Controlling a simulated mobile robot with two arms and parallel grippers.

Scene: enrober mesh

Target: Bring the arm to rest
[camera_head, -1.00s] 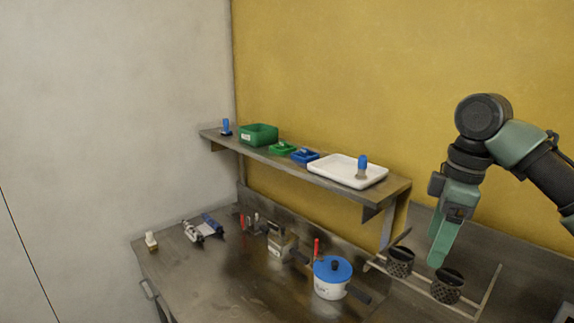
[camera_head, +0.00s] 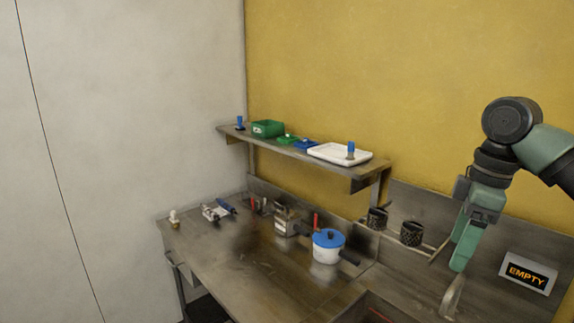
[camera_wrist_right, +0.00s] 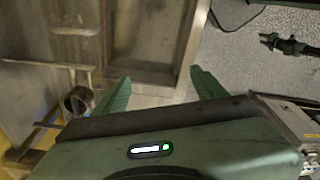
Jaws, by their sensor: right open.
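My right arm comes in from the right in the head view. Its gripper (camera_head: 462,260) hangs over the right part of the steel bench, to the right of two dark mesh cups. In the right wrist view the two green fingers (camera_wrist_right: 155,92) stand wide apart with nothing between them. A bare steel surface and the floor show beyond them.
A steel bench (camera_head: 255,275) carries a white pot (camera_head: 326,251) with a blue lid and mesh cups (camera_head: 411,234) on a rail. A shelf (camera_head: 285,151) above holds a green bin (camera_head: 267,128) and a white tray (camera_head: 330,155). An "EMPTY" sign (camera_head: 527,273) stands at the right.

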